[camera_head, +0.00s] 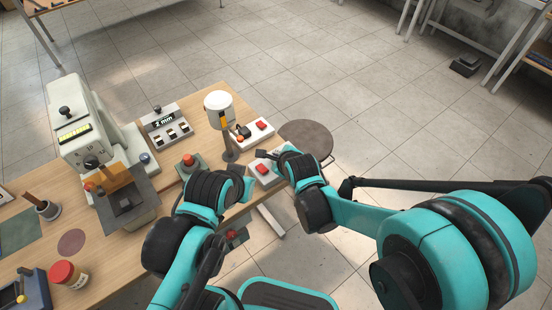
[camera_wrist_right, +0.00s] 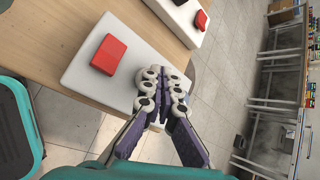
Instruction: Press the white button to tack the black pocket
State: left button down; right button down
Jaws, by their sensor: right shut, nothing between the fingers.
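My right gripper (camera_head: 266,155) is shut and empty. It is beside the near white box (camera_head: 262,177) with a square red button (camera_head: 264,169) at the table's right edge. In the right wrist view, its closed fingertips (camera_wrist_right: 166,88) overlap the right part of that box, clear of the red button (camera_wrist_right: 109,54); I cannot tell if they touch the box. A second white box (camera_head: 246,135) with a red button (camera_head: 262,126) stands behind it. I make out no plainly white button. A dark grey square piece (camera_head: 128,212) lies under a brown-orange part; I cannot tell if it is the black pocket. My left gripper's fingers are hidden.
A white machine (camera_head: 78,125) with a lit display stands at the left. A "2 mm" box (camera_head: 166,124), a red mushroom button (camera_head: 187,160) and a white-headed post (camera_head: 219,106) stand behind my arms. A round dark stool (camera_head: 306,138) is just past the table's right edge.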

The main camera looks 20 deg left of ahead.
jog(key=shift+f+b, duration=0.3)
jog(key=shift+f, duration=0.05)
jog(key=shift+r, duration=0.1)
dwell(0.4)
jog(key=shift+r+p, duration=0.9)
jog(key=shift+r, duration=0.15)
jog(key=shift+r, duration=0.15)
notch_tip(320, 180, up, 5)
jog(key=p, duration=0.4)
dwell(0.3)
